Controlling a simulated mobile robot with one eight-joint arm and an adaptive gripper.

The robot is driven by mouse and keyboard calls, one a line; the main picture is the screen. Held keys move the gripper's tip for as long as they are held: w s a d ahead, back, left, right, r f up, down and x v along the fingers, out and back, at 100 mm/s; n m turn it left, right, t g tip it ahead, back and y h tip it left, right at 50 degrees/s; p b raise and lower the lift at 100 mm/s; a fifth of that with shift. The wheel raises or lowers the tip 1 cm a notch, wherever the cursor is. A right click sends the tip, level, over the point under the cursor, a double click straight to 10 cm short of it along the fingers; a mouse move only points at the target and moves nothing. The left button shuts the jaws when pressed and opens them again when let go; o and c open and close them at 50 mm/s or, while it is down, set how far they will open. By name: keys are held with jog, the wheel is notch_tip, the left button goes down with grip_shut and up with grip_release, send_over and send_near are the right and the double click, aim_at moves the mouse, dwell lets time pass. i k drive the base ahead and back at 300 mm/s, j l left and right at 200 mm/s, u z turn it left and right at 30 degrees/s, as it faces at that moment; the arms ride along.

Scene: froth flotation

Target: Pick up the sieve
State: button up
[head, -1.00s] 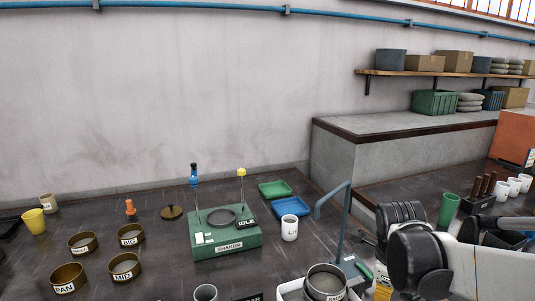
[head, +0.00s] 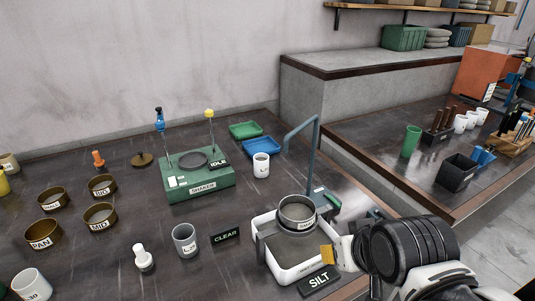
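A round metal sieve-like ring with a pale label (head: 298,212) sits at the white tub (head: 293,278), at the lower middle of the head view. Several brass rings stand on the bench at the left, among them one marked BIG (head: 102,188), one marked MID (head: 100,218) and one marked PAN (head: 44,236). I cannot tell which of these the task means. My arm's dark, bulky end enters from the lower right, just right of the tub.
A green shaker (head: 200,185) with an IDLE sign stands mid-bench, with green (head: 246,130) and blue (head: 262,147) trays behind it. A blue-grey bent post (head: 317,150) rises behind the tub. A SILT sign (head: 319,280) is in front; a grey cup (head: 185,240) stands left.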

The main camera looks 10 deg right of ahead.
aim_at(296, 212)
jog(key=k+z, duration=0.2)
jog(key=z, duration=0.3)
jog(key=k+z, duration=0.2)
jog(key=z, duration=0.3)
